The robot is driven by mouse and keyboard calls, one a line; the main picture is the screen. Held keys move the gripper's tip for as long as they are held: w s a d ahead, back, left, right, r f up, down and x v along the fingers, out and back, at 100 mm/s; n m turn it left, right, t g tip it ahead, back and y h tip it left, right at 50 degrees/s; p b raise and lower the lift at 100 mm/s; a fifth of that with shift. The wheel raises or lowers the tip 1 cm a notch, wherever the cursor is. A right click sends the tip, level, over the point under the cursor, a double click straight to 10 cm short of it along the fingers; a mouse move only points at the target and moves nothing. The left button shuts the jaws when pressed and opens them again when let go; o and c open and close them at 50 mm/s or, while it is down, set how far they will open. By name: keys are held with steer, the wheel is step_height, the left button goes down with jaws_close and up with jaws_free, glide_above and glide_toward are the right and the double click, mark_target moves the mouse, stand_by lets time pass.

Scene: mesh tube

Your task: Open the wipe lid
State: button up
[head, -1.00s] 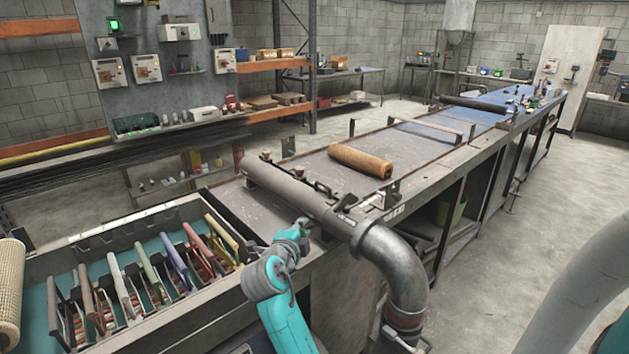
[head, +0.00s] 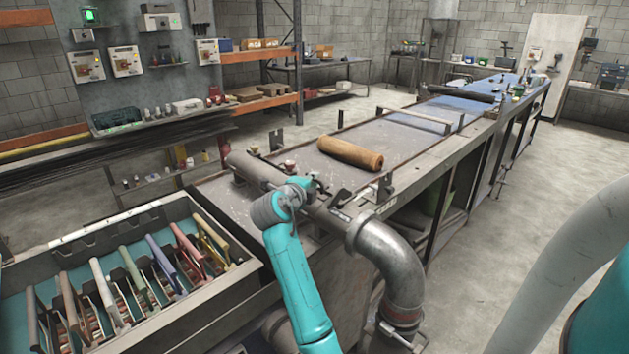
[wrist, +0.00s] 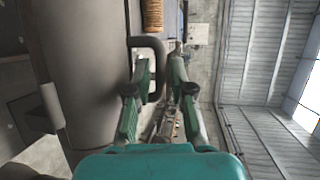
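A long grey tube (head: 262,172) lies across the near end of the bench; it fills the left of the wrist view (wrist: 75,60). I cannot tell which part is the wipe lid; the tube carries a dark U-shaped handle (wrist: 158,52). My gripper (wrist: 158,72) is open, with one green finger on each side of the handle's outer bar. I cannot tell whether either finger touches it. In the head view my gripper (head: 314,186) is small and dark at the tube, and its fingertips and the handle are hard to make out.
A brown roll (head: 350,153) lies on the bench top (head: 300,160) beyond the tube. A thick metal elbow pipe (head: 395,270) bends down at the tube's right end. A tray with several coloured-handled tools (head: 125,270) stands at left. The floor at right (head: 540,180) is clear.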

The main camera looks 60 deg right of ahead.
steer(key=shift+x, duration=1)
jaws_close()
steer(key=shift+a, duration=0.15)
